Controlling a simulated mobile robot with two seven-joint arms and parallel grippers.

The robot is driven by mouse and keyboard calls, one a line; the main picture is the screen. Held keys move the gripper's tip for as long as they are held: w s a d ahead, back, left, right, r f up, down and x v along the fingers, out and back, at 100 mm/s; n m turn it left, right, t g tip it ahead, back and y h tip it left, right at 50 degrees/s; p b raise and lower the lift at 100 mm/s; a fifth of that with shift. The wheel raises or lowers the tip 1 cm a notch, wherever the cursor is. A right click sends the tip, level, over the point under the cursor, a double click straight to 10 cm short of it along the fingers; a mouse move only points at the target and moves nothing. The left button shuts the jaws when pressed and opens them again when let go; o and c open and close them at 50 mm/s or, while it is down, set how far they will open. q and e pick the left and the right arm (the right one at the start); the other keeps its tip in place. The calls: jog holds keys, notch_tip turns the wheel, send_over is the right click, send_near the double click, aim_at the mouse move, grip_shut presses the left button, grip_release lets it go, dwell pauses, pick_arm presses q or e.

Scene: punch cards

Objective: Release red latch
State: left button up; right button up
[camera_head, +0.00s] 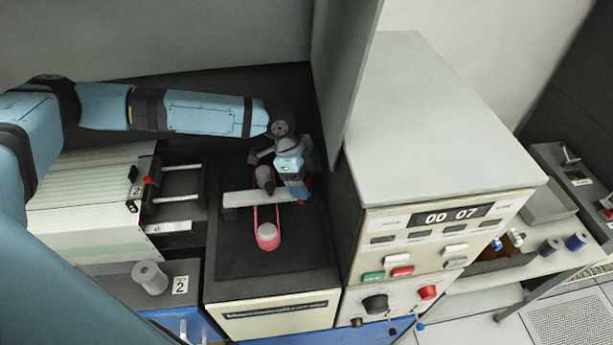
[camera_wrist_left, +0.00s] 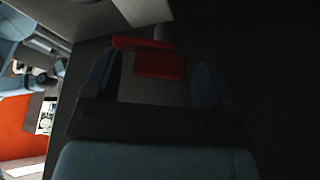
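My left gripper (camera_head: 297,198) reaches down at the right end of a light metal bar (camera_head: 258,196) on the dark machine bed. A bit of red, likely the red latch (camera_head: 304,184), shows beside its fingers in the head view, mostly hidden by the gripper. In the dark left wrist view, the red latch (camera_wrist_left: 159,64) is a red block with a thinner red strip above it. It lies between the two spread fingers of my left gripper (camera_wrist_left: 155,82), with dark gaps at its sides. Whether any finger touches it cannot be told. My right gripper is not in view.
A pink loop (camera_head: 257,222) runs around a grey peg (camera_head: 268,231) in front of the bar. A cream control cabinet (camera_head: 445,235) stands close on the right. A ribbed card unit (camera_head: 90,205) with rods is on the left. A grey spool (camera_head: 150,277) stands front left.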

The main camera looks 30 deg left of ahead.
pick_arm(q)
jog(key=c, duration=0.7)
jog(key=shift+c, duration=0.8)
jog(key=shift+n, duration=0.4)
jog(key=shift+s+t, duration=0.1)
jog(key=shift+t, duration=0.2)
jog(key=n+t, duration=0.1)
jog(key=n, duration=0.3)
jog(key=shift+y, duration=0.3)
jog(key=shift+n+t, duration=0.3)
jog(key=shift+n, duration=0.2)
